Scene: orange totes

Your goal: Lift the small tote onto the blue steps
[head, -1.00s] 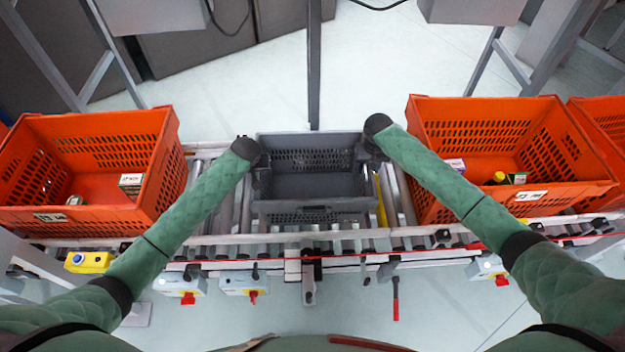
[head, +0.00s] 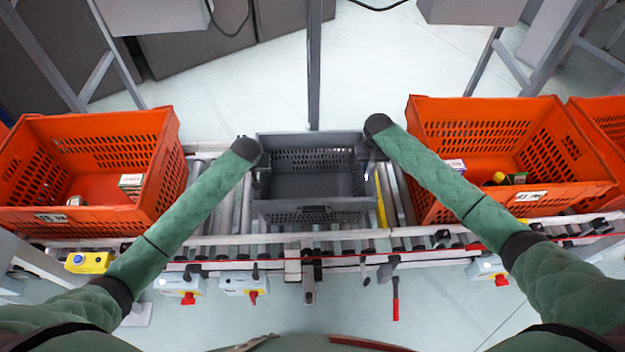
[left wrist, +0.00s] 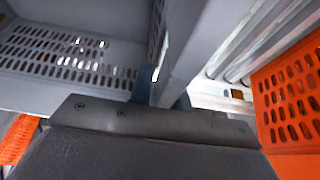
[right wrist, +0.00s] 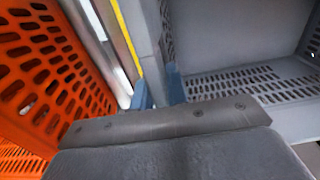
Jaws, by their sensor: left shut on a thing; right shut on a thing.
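The small grey tote (head: 313,208) is upright and empty over the roller conveyor, in the middle of the head view. My left gripper (head: 262,165) is shut on its left wall, and my right gripper (head: 368,158) is shut on its right wall. The left wrist view shows the tote's wall (left wrist: 185,50) running up from the gripper (left wrist: 155,95). In the right wrist view the blue fingers (right wrist: 158,88) sit on either side of the tote's wall (right wrist: 149,40). I see no blue steps in these views.
Large orange totes with small goods stand on the conveyor (head: 225,210), one at left (head: 90,170), one at right (head: 510,190), another at far right (head: 600,125). A grey post (head: 314,70) rises behind the small tote. Control boxes line the conveyor's front edge.

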